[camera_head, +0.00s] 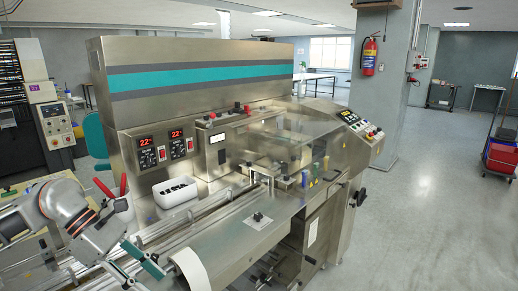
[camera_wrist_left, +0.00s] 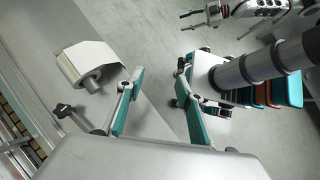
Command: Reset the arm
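My left gripper (camera_head: 146,275) is at the lower left of the head view, beside the front end of the flow wrapper (camera_head: 200,75). Its teal fingers are spread in the left wrist view (camera_wrist_left: 158,82), with nothing between them but floor and a machine edge further off. A white curved part (camera_head: 188,270) of the machine is close to the right of this gripper in the head view. My right gripper (camera_wrist_left: 187,21) shows at the top of the left wrist view, its thin fingers apart and empty. It is outside the head view.
A white bin with dark items (camera_head: 176,193) stands on the machine behind my left arm. Rails and the metal deck (camera_head: 235,235) run along the machine's front. A black knob (camera_wrist_left: 66,110) sticks out in the wrist view. Floor (camera_head: 430,210) is open at the right.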

